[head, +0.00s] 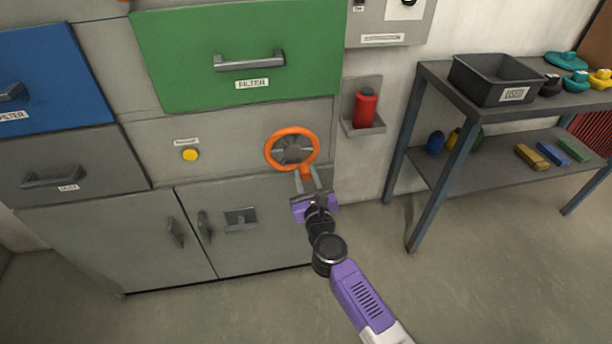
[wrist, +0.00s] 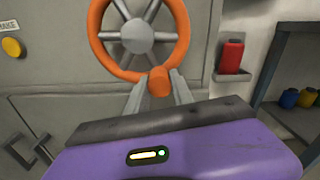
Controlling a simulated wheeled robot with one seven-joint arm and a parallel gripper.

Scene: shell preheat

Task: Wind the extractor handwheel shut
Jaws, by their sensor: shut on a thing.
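The extractor handwheel (head: 270,159) is an orange ring with a grey spoked hub on the grey cabinet front, below the green drawer. In the wrist view the handwheel (wrist: 103,63) fills the top middle, and an orange knob (wrist: 159,82) sticks out from the bottom of its rim. My gripper (head: 307,178) is at the bottom of the wheel. In the wrist view my gripper (wrist: 159,92) has its two grey fingers on either side of the orange knob, shut on it. Part of the lower rim is hidden behind the knob and fingers.
A yellow button (head: 190,155) sits left of the wheel. A red canister (head: 366,108) stands in a wall holder to the right. A metal shelf table (head: 430,90) with a dark bin (head: 490,80) is farther right. The floor in front is clear.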

